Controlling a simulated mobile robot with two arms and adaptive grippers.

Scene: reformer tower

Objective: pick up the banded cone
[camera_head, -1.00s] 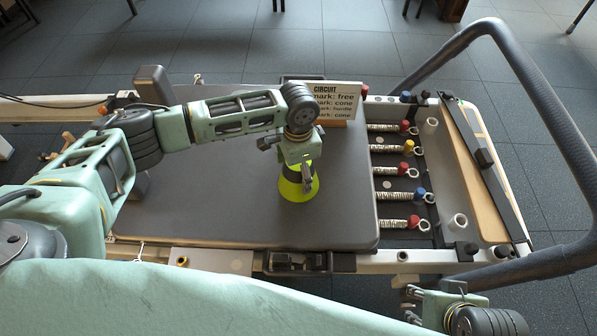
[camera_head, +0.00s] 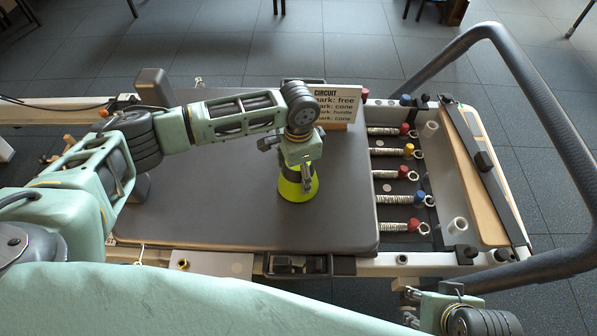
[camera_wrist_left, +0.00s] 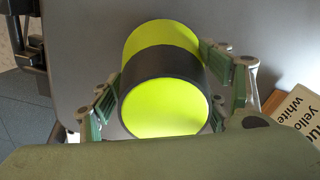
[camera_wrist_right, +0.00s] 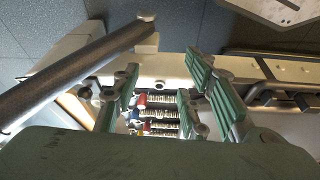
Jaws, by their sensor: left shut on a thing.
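The banded cone (camera_head: 300,188) is bright lime with a dark band and is at the right part of the padded grey carriage (camera_head: 220,215). My left gripper (camera_head: 298,176) is over it from above. In the left wrist view the cone (camera_wrist_left: 165,112) sits between the finger pads of the left gripper (camera_wrist_left: 165,95), which is shut on it. I cannot tell whether its base touches the carriage. My right gripper (camera_wrist_right: 165,95) is open and empty; in the head view it shows at the bottom right, partly cut off.
A sign (camera_head: 339,103) on a wooden base stands behind the cone. Several springs with coloured ends (camera_head: 404,173) lie right of the carriage. A dark curved bar (camera_head: 545,105) rises at the right end. The carriage left of the cone is clear.

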